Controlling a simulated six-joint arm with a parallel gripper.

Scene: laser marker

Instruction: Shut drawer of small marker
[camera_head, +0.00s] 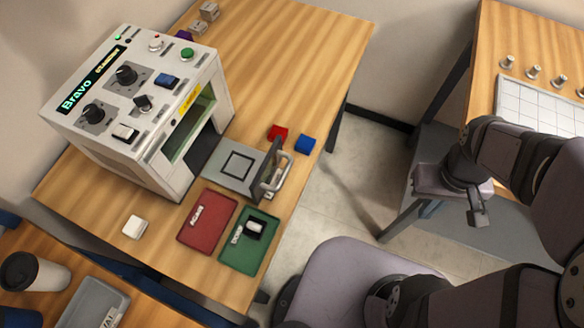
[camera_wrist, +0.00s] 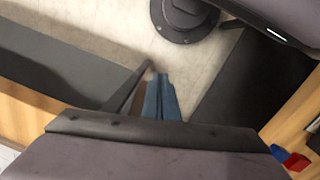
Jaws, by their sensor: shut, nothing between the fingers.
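The small marker (camera_head: 130,95) is a white boxy machine labelled "Bravo" on the wooden table. Its drawer (camera_head: 218,179) is pulled out from the front opening, a grey plate with a black square outline. The drawer's upright front panel carries a silver handle (camera_head: 283,172). My gripper (camera_head: 478,216) hangs well to the right of the drawer, past the table edge, apart from the handle. In the wrist view its fingers (camera_wrist: 161,98) are together with nothing between them. The drawer does not show clearly in the wrist view.
A red block (camera_head: 278,132) and a blue block (camera_head: 305,144) lie behind the handle. A red tray (camera_head: 186,235) and a green tray (camera_head: 229,262) holding a black item lie in front of the drawer. A second table (camera_head: 490,75) stands right. Open floor separates the tables.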

